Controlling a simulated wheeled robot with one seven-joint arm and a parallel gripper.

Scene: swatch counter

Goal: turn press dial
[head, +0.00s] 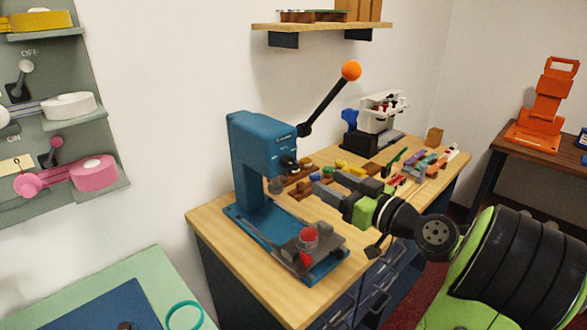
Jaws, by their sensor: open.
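The blue press (250,165) stands upright on the wooden bench, with a long black lever (325,104) slanting up to an orange ball (351,71). A small dark round knob (288,160) sits on the front of its head and looks like the dial; its marking is too small to read. A grey round ram end (276,186) hangs below the head. A red round piece (309,235) sits on the grey block of the press base. My gripper (326,184) is open and empty, right of the press head, pointing towards it. It appears apart from the knob.
Colored small pieces (404,165) and brown blocks lie on the bench (225,245) behind my gripper. A white-and-black device (380,115) stands at the back. A shelf (320,26) hangs above. A grey wall panel (55,130) with tape rolls is left; an orange stand (545,105) is right.

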